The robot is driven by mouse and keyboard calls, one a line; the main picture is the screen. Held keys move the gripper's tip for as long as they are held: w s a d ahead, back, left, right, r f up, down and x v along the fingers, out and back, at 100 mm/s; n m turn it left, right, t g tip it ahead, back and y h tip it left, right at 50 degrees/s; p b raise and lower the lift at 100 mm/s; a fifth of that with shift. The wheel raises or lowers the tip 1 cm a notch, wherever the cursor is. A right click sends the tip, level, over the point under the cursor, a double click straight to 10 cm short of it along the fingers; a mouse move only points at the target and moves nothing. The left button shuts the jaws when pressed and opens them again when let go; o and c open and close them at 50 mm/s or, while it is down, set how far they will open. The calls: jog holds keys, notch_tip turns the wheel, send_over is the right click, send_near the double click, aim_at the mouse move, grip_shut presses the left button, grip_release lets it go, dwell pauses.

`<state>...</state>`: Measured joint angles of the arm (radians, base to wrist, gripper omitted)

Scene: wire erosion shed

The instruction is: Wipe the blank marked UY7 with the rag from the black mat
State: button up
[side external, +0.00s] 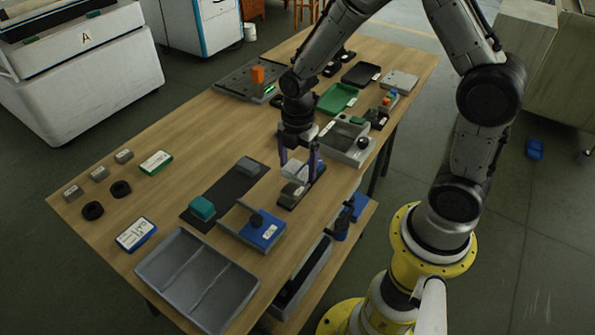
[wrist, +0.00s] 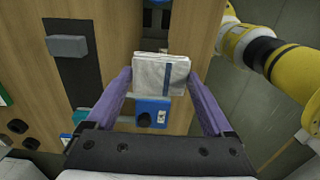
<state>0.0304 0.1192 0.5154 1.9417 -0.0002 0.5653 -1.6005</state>
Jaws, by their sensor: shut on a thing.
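My gripper (wrist: 160,78) has its two purple fingers closed on the sides of a folded white rag (wrist: 163,73) with a blue stripe. In the side view the rag (side external: 300,170) hangs just above a dark holder with a grey block (side external: 291,191) on it; I cannot tell whether they touch. The block carries a small white label, too small to read, so I cannot confirm UY7. The black mat (side external: 232,186) lies to the left, with a grey block (side external: 248,166) and a teal block (side external: 202,208) on it. The mat also shows in the wrist view (wrist: 72,75).
A blue block with a black knob (side external: 262,232) stands in front of the rag. A grey divided tray (side external: 197,282) is at the near end. Small grey blocks (side external: 98,173) and black rings (side external: 120,188) lie at left. A green tray (side external: 338,98) is behind. Bare wood lies left of the mat.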

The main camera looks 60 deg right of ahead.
jog(key=shift+r, duration=1.35)
